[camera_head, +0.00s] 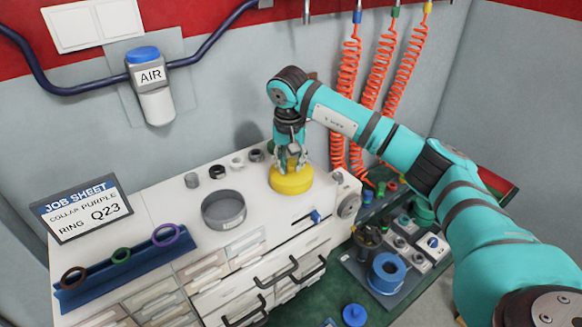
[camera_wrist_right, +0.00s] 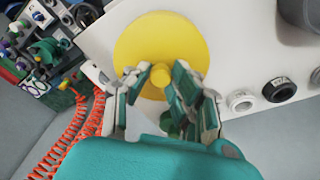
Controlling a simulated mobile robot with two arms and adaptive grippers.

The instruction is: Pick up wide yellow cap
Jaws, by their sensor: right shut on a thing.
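The wide yellow cap (camera_head: 291,180) is a round yellow disc with a small knob on top. It sits at the right end of the white cabinet top in the head view, and whether it touches the surface I cannot tell. It fills the upper middle of the right wrist view (camera_wrist_right: 135,45). My right gripper (camera_head: 291,162) points down from above, its fingers shut on the cap's knob; the fingers also show in the right wrist view (camera_wrist_right: 161,82). My left gripper is not in view.
A grey ring-shaped collar (camera_head: 224,210) stands left of the cap. Several small fittings (camera_head: 217,171) line the cabinet's back edge. A blue rack (camera_head: 118,268) holds coloured rings at the left. Orange coiled hoses (camera_head: 377,85) hang behind my right arm. A blue spool (camera_head: 386,272) stands right of the cabinet.

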